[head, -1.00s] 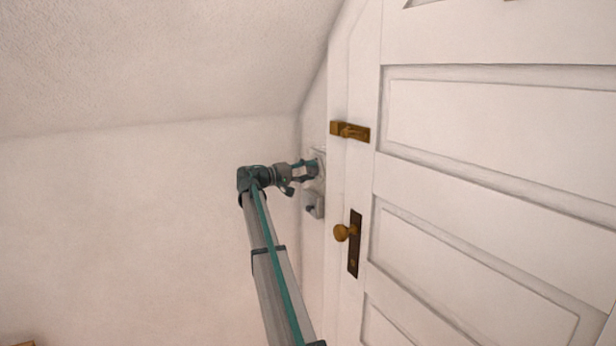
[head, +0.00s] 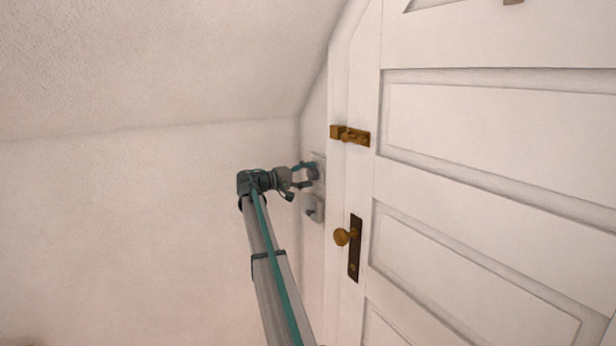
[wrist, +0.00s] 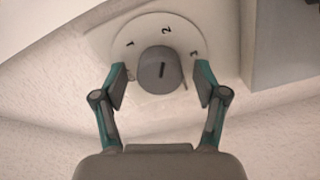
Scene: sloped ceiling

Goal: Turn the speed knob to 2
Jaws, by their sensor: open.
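The speed knob (wrist: 157,70) is a round grey knob on a white dial plate (wrist: 186,28) marked 1, 2 and 3. The short dark line on its face points up toward the 2 in the wrist view. My gripper (wrist: 160,82) is open, one finger on each side of the knob, with visible gaps between fingers and knob. In the head view my gripper (head: 304,175) stands in front of the wall beside the door frame, with the knob (head: 313,171) at its fingertips, partly hidden.
A grey switch box (head: 313,208) sits on the wall just below the knob. To the right is a white panelled door (head: 480,130) with a brass latch (head: 350,135) and a brass doorknob (head: 342,236). The ceiling (head: 150,60) slopes down from above. The left wall is bare.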

